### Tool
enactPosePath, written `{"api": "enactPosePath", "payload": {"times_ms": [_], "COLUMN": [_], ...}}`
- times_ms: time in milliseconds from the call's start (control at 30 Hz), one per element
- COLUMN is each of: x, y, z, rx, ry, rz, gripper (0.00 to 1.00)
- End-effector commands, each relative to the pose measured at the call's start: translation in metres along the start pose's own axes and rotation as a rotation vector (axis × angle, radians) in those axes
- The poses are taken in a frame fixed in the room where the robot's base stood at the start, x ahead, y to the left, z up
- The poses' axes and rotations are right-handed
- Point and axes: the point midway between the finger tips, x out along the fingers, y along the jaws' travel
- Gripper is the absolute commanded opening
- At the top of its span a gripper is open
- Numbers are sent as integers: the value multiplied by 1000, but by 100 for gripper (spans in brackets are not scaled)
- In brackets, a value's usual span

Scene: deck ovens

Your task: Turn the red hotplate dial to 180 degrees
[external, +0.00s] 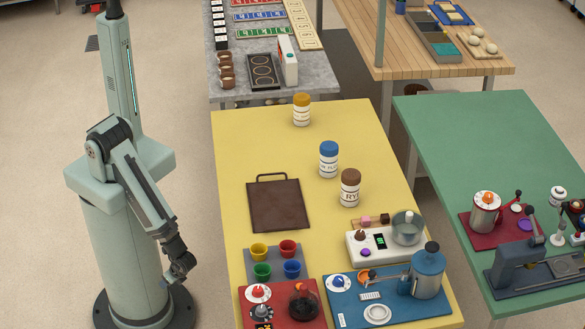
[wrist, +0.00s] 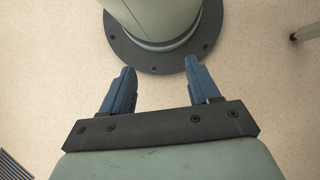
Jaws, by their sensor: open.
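The red hotplate dial (external: 258,292) is a round red-and-white knob at the back left of a red mat (external: 247,317) on the near end of the yellow table. The exact setting of the dial is too small to read. My gripper (external: 174,281) hangs left of the table, beside my column and apart from the dial. In the wrist view my gripper (wrist: 160,85) is open and empty, with its two blue fingers wide apart over the floor and my round base. The dial is not in the wrist view.
A dark glass pot (external: 303,300) stands right of the dial. Several coloured cups stand on a grey tray (external: 289,251) behind it. The floor between my arm and the table is clear.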

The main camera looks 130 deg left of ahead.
Motion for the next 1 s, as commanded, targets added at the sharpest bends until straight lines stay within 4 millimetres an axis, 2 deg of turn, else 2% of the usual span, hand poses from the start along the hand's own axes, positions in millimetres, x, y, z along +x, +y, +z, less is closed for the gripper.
{"api": "enactPosePath", "payload": {"times_ms": [167,367,700,1000], "x": [-4,-35,-121,-207], "y": [1,8,37,74], "z": [-5,-37,-101,-141], "rx": [-1,-8,-28,-45], "ry": [6,46,139,223], "rz": [-3,-19,-51,-66], "gripper": [61,61,61,61]}}
